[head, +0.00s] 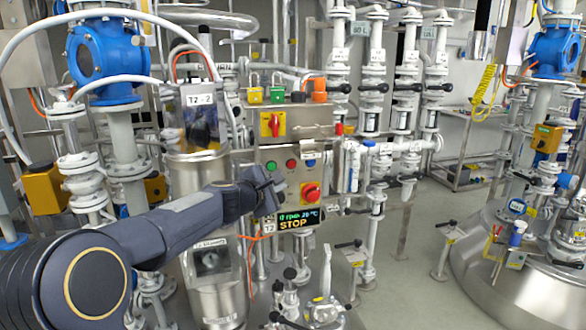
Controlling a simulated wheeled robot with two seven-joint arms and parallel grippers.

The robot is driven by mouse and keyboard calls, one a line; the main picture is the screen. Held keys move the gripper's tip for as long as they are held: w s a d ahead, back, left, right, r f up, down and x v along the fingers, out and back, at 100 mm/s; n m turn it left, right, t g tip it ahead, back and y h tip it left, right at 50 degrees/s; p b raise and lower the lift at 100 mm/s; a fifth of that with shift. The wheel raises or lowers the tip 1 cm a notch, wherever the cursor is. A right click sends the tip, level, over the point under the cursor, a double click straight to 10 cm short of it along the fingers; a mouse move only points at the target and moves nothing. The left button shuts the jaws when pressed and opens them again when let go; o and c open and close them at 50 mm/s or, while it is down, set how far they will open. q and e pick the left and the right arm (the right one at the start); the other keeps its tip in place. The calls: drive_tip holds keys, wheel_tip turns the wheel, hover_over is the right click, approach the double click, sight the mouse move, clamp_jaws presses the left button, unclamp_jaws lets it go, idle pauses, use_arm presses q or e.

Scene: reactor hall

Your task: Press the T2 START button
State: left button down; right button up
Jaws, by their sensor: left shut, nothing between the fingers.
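A grey metal control box (299,177) stands in the middle of the view. A red knob on yellow (310,191) sits below right. My right gripper is out of view.
A display (298,218) below the box reads 0 rpm, 20 °C and STOP. A yellow box with a red switch (272,124) is above. A steel vessel (222,282) stands left, valves and pipes (372,75) behind. Floor (410,285) is open to the right.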

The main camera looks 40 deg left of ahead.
sight(270, 170)
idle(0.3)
use_arm(q)
drive_tip(key=shift+w+a+p, duration=1.05)
drive_tip(key=shift+w+a, duration=0.35)
drive_tip(key=shift+a, duration=0.3)
drive_tip(key=shift+w+a+p, duration=1.05)
drive_tip(key=shift+w+a, duration=0.35)
drive_tip(key=shift+a, duration=0.3)
drive_tip(key=shift+a, duration=0.1)
drive_tip(key=shift+w+a, duration=0.25)
